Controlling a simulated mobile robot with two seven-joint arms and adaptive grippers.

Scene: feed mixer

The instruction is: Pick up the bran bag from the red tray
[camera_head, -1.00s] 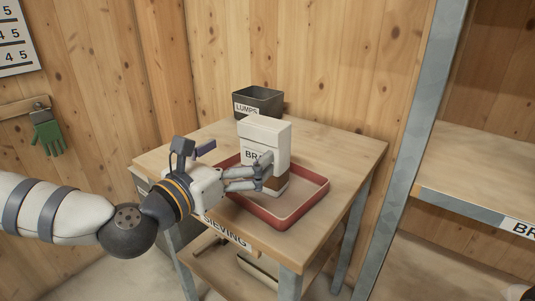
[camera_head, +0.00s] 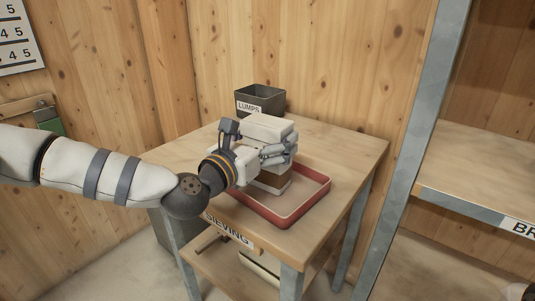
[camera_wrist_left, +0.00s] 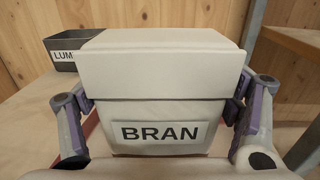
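The bran bag (camera_head: 268,128) is a white block-like bag with a brown lower part, standing upright in the red tray (camera_head: 290,220). My left gripper (camera_head: 275,155) is at its upper half, with its fingers around the bag's sides. In the left wrist view the bag's BRAN label (camera_wrist_left: 160,133) faces me and fills the middle. The left gripper's fingers (camera_wrist_left: 160,110) stand one on each side of the bag, spread wide and very close to it; firm contact does not show. The arm and hand hide much of the bag's front in the head view. My right gripper is not in view.
The tray lies on a wooden table (camera_head: 350,150) marked SIEVING. A dark LUMPS bin (camera_head: 260,98) stands behind the bag. A metal-framed shelf (camera_head: 480,165) is at the right. The table top right of the tray is clear.

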